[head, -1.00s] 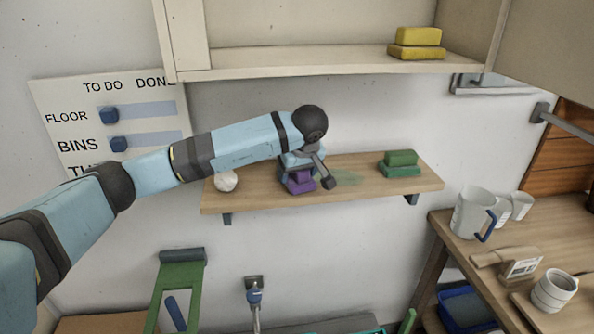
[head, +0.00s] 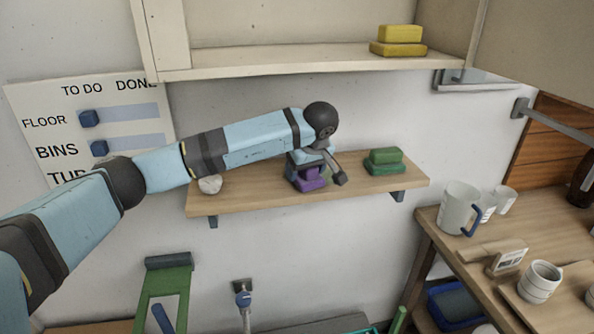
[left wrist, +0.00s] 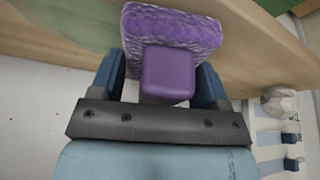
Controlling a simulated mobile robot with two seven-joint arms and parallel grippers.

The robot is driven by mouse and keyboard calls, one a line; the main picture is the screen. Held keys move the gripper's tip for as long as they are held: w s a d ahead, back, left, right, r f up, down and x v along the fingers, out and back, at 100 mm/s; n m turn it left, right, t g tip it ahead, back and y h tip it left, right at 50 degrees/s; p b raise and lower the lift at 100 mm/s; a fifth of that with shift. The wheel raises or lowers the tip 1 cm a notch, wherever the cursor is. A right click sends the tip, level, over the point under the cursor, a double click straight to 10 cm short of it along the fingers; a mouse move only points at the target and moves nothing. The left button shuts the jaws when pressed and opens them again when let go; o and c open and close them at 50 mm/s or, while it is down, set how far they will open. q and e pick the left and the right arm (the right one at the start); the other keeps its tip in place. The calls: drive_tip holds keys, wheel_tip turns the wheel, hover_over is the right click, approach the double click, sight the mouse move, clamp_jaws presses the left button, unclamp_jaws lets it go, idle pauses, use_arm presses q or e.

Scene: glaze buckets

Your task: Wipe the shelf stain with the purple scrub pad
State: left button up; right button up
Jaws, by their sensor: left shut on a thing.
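The purple scrub pad (head: 312,181) is on the middle of the wooden wall shelf (head: 250,192). My left gripper (head: 306,165) is shut on its block-shaped handle. In the left wrist view the pad (left wrist: 172,30) has a rough, mottled sole and a smooth purple handle (left wrist: 168,73) between my blue fingers. The pad appears to rest on the shelf, though contact is hard to confirm. The green stain (left wrist: 60,22) shows beside the pad at the upper left of the wrist view. In the head view the gripper and pad mostly hide it. My right gripper is not in view.
A green pad (head: 384,161) lies on the shelf's right part, a white lump (head: 210,184) near its left end. An upper shelf with a yellow pad (head: 399,41) hangs above. Mugs (head: 459,208) stand on the table at the right.

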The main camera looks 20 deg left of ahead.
sight(350, 175)
use_arm(q)
drive_tip(key=shift+w+d+f+b, duration=0.1)
drive_tip(key=shift+w+d+b, duration=0.1)
drive_tip(key=shift+w+d, duration=0.5)
drive_tip(key=shift+w+d+b, duration=0.15)
drive_tip(key=shift+w+d, duration=0.3)
drive_tip(key=shift+d, duration=0.4)
drive_tip(key=shift+w+d+b, duration=0.15)
drive_tip(key=shift+w+d, duration=0.6)
drive_tip(key=shift+d, duration=0.25)
drive_tip(key=shift+w+d+b, duration=0.15)
drive_tip(key=shift+w+d, duration=0.55)
drive_tip(key=shift+d, duration=0.25)
drive_tip(key=shift+w+d+b, duration=0.15)
drive_tip(key=shift+w+d, duration=0.35)
drive_tip(key=shift+d, duration=0.2)
drive_tip(key=shift+w+d+b, duration=0.15)
drive_tip(key=shift+w+d, duration=0.35)
drive_tip(key=shift+d, duration=0.15)
